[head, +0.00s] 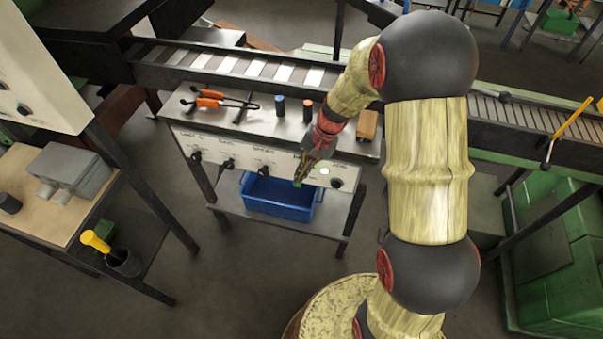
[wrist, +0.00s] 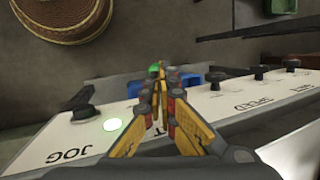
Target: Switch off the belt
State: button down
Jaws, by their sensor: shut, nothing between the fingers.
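The control panel (head: 240,160) is the pale front of a bench beside the belt (head: 230,65). It carries several black knobs, one at the left (head: 196,156) and one at the right end (head: 336,183). In the wrist view, a black knob (wrist: 83,113) stands by the label JOG, with a glowing pale-green round light (wrist: 112,124) beside it. Another knob (wrist: 215,79) is near the label SPEED. My gripper (wrist: 154,85) is shut and empty in front of the panel, covering part of a label. A small green piece (wrist: 153,69) shows at its fingertips; contact is unclear.
A blue bin (head: 275,197) stands on the shelf below the panel. Orange-handled tongs (head: 215,98), two small cylinders and a wooden block (head: 367,124) lie on the bench top. A round drum (head: 335,305) stands nearer me. The floor left of it is clear.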

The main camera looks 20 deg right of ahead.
aim_at(299, 186)
jog(key=shift+s+a+f+t+h+b, duration=0.2)
jog(key=shift+s+f+t+h+b, duration=0.15)
jog(key=shift+t+b, duration=0.3)
jog(key=f+t+h+b, duration=0.1)
jog(key=b, duration=0.1)
jog(key=s+a+f+t+h+b, duration=0.1)
jog(key=b, duration=0.1)
jog(key=shift+s+f+n+t, duration=0.15)
jog(key=shift+n+t, duration=0.1)
jog(key=shift+n, duration=0.15)
jog(key=shift+s+a+f+b, duration=0.15)
jog(key=shift+f+b, duration=0.45)
jog(key=shift+b, duration=0.05)
jog(key=shift+s+a+f+b, duration=0.1)
jog(key=shift+s+f+b, duration=0.05)
jog(key=shift+f+b, duration=0.45)
jog(key=shift+f, duration=0.1)
